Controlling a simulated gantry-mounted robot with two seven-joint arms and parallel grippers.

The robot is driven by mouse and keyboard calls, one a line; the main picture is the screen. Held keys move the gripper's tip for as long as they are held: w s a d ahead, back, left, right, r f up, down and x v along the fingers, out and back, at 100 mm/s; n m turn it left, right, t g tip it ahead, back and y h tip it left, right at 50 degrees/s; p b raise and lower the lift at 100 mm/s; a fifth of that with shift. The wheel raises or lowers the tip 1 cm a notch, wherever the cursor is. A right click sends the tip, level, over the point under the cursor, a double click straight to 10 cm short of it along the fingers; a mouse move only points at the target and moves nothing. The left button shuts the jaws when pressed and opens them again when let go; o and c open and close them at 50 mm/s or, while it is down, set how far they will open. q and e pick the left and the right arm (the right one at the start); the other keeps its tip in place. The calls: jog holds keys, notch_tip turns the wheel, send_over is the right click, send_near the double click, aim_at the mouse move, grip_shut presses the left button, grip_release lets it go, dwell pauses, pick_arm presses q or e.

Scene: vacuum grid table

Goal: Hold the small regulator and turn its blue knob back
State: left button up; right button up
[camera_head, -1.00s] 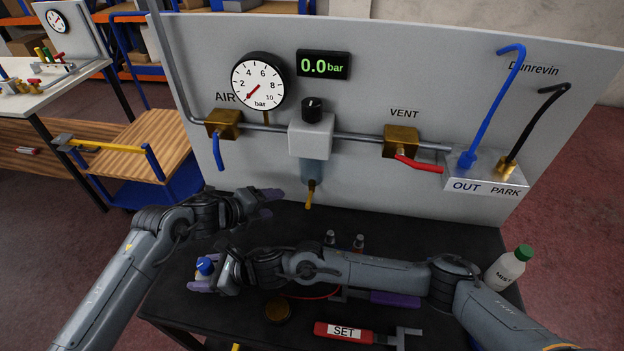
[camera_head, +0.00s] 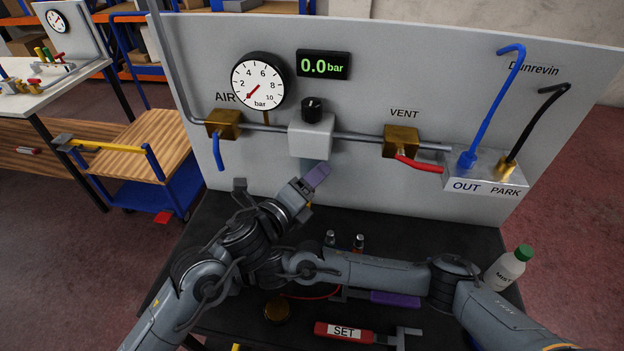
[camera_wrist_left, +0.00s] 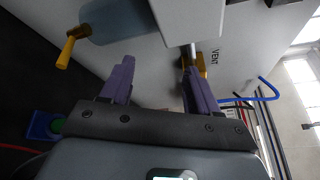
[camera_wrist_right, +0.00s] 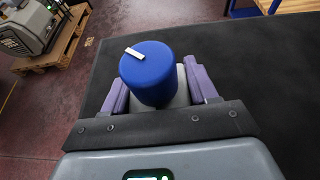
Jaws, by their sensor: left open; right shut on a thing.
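The small regulator has a blue knob (camera_wrist_right: 150,72) with a white mark on top and a grey body (camera_wrist_right: 182,90) below it. It is between the purple fingers of my right gripper (camera_wrist_right: 164,92), which is shut on the grey body. In the head view the regulator and right gripper are hidden behind my left arm. My left gripper (camera_head: 312,184) is open and empty, raised in front of the panel just below the grey panel regulator (camera_head: 311,136). In the left wrist view its two fingers (camera_wrist_left: 156,85) are spread apart with nothing between them.
The panel carries a gauge (camera_head: 258,82), a display (camera_head: 323,65) reading 0.0 bar, and valves. On the dark table (camera_head: 410,222) lie a red SET tool (camera_head: 343,331) and a brass disc (camera_head: 277,311). A white bottle (camera_head: 508,268) stands at the right.

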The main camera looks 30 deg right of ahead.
pick_arm(q)
jog(key=shift+s+a+r+t, duration=0.1)
jog(key=shift+s+r+t, duration=0.2)
jog(key=shift+r, duration=0.2)
jog(key=w+a+f+n+g+y, duration=0.2)
jog(key=w+a+f+g+y, duration=0.3)
jog(key=a, duration=0.4)
jog(key=w+a+f+n+g+y, duration=0.1)
jog(key=w+a+f+g+y, duration=0.2)
jog(key=a+f, duration=0.45)
jog(key=a+r+n+g+y, duration=0.1)
jog(key=a+r+n+y, duration=0.1)
jog(key=a+r+n, duration=0.3)
jog(key=a+r+n+g+y, duration=0.1)
jog(key=a+r+n+y, duration=0.15)
jog(key=a, duration=0.55)
jog(key=shift+n+h, duration=0.45)
jog(key=x, duration=0.8)
jog(key=w+x, duration=0.1)
jog(key=x, duration=0.3)
